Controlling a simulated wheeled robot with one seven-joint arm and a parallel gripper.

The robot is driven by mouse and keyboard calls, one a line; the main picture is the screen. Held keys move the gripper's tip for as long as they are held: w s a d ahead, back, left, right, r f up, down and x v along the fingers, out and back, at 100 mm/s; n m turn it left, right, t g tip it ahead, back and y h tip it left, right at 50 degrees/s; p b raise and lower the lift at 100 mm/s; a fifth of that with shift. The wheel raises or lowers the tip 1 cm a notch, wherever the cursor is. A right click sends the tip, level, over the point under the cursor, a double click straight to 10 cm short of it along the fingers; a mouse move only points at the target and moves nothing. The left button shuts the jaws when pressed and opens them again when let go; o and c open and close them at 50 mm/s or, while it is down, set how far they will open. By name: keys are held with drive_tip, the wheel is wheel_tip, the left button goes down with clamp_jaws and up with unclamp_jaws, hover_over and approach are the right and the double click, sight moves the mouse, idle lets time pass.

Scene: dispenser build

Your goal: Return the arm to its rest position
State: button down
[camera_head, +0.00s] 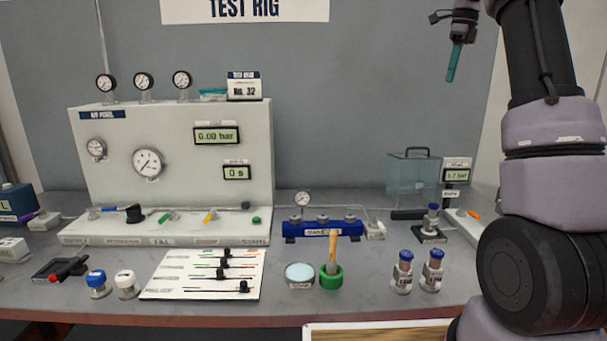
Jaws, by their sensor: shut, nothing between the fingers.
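My arm rises along the right side of the picture, in purple-grey and black links. My gripper (453,66) hangs near the top right, high above the bench and in front of the grey back wall. Its teal fingers point down and are together, with nothing between them. It touches nothing on the bench. Part of my arm runs out of the top of the picture.
A white panel (105,170) with gauges stands at left. A blue manifold (300,230), a brush in a green holder (331,278), a cup (300,275) and two fittings (402,275) stand on the bench. A clear tank (412,174) stands behind, below my gripper.

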drive_tip(key=s+a+r+n+t, duration=0.2)
drive_tip(key=s+a+r+n, duration=0.15)
drive_tip(key=s+n, duration=0.4)
drive_tip(key=s+a+f+n+t, duration=0.1)
drive_tip(key=s+a+f+n, duration=0.2)
drive_tip(key=s, duration=0.5)
drive_tip(key=s+a+f+n+t, duration=0.2)
drive_tip(key=s+a+f+n, duration=0.2)
drive_tip(key=s+a+n, duration=0.2)
drive_tip(key=s+a+f+n+t, duration=0.2)
drive_tip(key=s+a+f+n, duration=0.1)
drive_tip(key=s, duration=0.7)
drive_tip(key=shift+a+f+n+y, duration=0.35)
drive_tip(key=shift+a+n, duration=0.35)
drive_tip(key=shift+n, duration=0.25)
